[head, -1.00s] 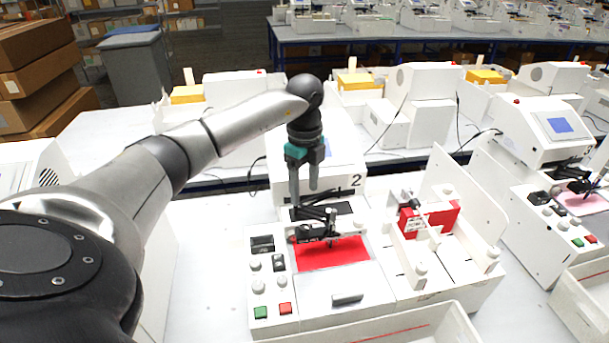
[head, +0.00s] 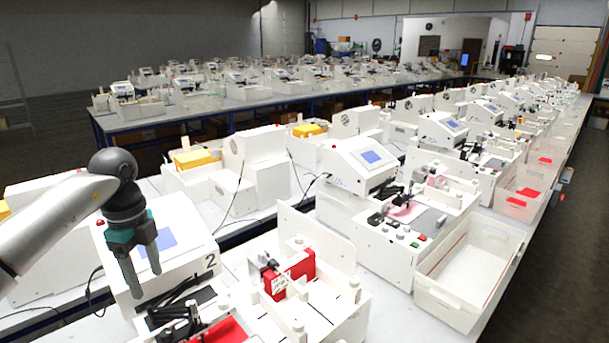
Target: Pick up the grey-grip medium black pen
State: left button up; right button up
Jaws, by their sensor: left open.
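My left gripper (head: 147,280) is at the lower left of the head view, its two dark fingers pointing down, apart and with nothing between them. It hangs over or in front of the white plotter marked 2 (head: 196,245), close to its black carriage arms (head: 172,312). I cannot make out the grey-grip medium black pen in this view. The lower part of the plotter is cut off by the bottom edge of the picture. My right gripper is not in view.
A white fixture (head: 340,300) with a red piece (head: 291,274) stands right of plotter 2. Further right are another plotter (head: 360,165) and an empty white bin (head: 470,262). Yellow-topped units (head: 195,160) stand behind. A dark floor aisle lies at the far right.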

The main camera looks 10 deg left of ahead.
aim_at(196, 315)
jog(key=k+l, duration=0.55)
jog(key=l, duration=0.15)
jog(key=k+l, duration=0.6)
jog(key=l, duration=0.15)
